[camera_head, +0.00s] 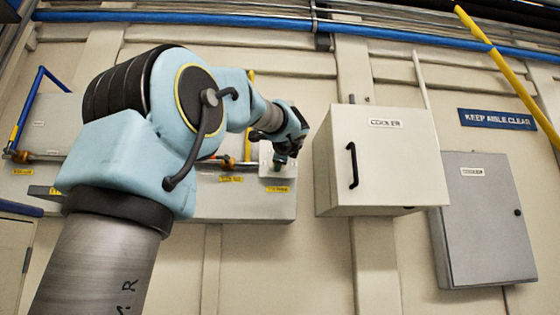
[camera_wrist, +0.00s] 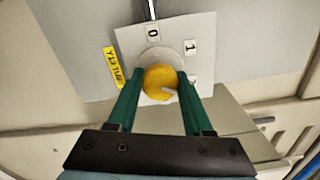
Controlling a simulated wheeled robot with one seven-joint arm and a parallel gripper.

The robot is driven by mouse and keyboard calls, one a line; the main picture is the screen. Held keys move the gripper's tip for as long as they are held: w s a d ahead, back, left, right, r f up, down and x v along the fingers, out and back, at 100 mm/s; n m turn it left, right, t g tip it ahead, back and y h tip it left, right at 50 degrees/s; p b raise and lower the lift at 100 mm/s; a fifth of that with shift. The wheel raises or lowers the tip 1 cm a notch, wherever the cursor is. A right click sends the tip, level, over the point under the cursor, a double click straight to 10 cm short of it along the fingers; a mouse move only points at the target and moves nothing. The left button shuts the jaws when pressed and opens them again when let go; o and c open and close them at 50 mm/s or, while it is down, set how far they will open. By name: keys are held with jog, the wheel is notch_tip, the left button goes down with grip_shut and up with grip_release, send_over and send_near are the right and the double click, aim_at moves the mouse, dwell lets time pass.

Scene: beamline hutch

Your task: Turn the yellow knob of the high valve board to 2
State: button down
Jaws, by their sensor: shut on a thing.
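The yellow knob (camera_wrist: 160,79) sits on a white dial plate (camera_wrist: 204,32) in the wrist view. The plate shows 0 at the top, 1 at the upper right, and another mark at the right, partly hidden by a finger. A pale mark on the knob's face points towards the right. My gripper (camera_wrist: 154,80) is shut on the knob, one green finger on each side. In the head view my gripper (camera_head: 280,158) is at the dial plate on the right end of the valve board (camera_head: 246,206); the knob is hidden there.
A white box (camera_head: 334,185) with a black handle juts out just right of my gripper. A grey cabinet (camera_head: 490,225) is farther right. Blue and yellow pipes run along the wall. A yellow label (camera_wrist: 113,67) is beside the dial plate.

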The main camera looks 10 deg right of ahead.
jog(key=shift+c, duration=1.5)
grip_release()
jog(key=s+b, duration=0.4)
jog(key=s, duration=0.6)
jog(key=shift+s+a, duration=0.3)
jog(key=shift+s, duration=0.1)
